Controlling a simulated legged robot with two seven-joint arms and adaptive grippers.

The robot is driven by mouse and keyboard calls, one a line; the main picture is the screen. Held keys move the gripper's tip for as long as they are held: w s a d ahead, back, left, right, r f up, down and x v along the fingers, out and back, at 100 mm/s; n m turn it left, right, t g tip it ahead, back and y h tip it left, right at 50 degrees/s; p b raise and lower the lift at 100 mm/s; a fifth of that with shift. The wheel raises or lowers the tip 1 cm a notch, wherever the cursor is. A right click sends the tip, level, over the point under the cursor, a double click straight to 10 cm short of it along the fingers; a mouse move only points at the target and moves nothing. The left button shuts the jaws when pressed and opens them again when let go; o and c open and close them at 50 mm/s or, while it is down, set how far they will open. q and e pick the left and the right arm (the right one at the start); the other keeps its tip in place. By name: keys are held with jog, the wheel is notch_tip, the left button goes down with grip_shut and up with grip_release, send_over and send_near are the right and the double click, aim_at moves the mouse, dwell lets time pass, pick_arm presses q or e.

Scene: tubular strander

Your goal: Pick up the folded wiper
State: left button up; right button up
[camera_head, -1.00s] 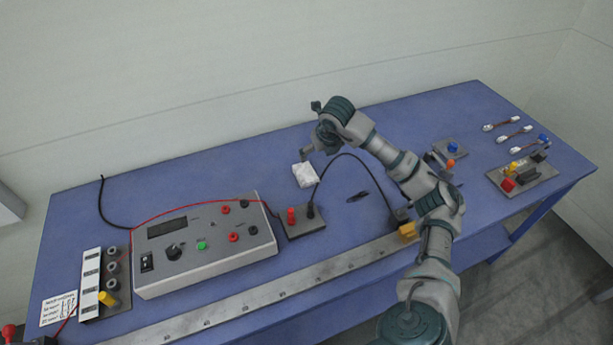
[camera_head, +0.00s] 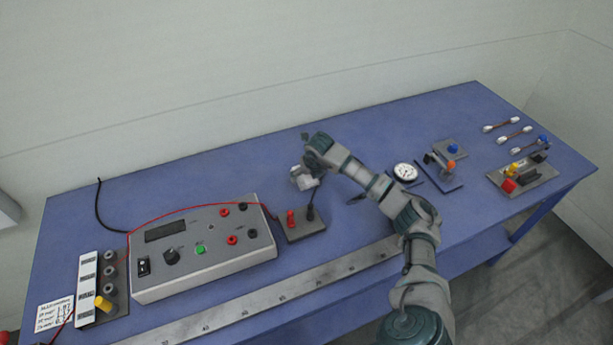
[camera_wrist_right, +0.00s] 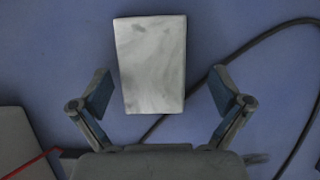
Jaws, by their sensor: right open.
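The folded wiper is a white, roughly rectangular pad (camera_wrist_right: 150,62) lying on the blue table. It shows in the right wrist view ahead of and partly between the fingers. In the head view the wiper (camera_head: 304,181) is partly hidden by my right gripper (camera_head: 300,172), which is over it. In the right wrist view my right gripper (camera_wrist_right: 160,92) is open, one finger to each side of the wiper with a gap on both sides, and holds nothing. My left gripper is not in view.
A grey meter box (camera_head: 205,250) and a small terminal block with red and black posts (camera_head: 305,226) stand in front of the wiper. A black cable (camera_wrist_right: 262,40) runs close by on the table. A round dial gauge (camera_head: 405,172) stands to the right. The table behind is clear.

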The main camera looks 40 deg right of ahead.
jog(key=shift+a, duration=0.2)
jog(key=shift+a+r, duration=0.15)
jog(key=shift+a, duration=0.25)
jog(key=shift+c, duration=0.3)
jog(key=shift+a, duration=0.1)
jog(key=c, duration=1.1)
jog(key=shift+s+d, duration=0.1)
jog(key=shift+d, duration=0.3)
jog(key=shift+c, duration=0.2)
notch_tip(320, 180, up, 9)
jog(key=shift+r+p, duration=0.1)
jog(key=shift+p, duration=0.25)
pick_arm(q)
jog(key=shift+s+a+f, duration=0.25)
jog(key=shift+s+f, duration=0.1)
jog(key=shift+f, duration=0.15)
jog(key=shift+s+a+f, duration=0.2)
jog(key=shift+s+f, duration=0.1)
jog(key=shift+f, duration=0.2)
pick_arm(e)
jog(key=shift+a+r, duration=0.1)
jog(key=shift+r, duration=0.25)
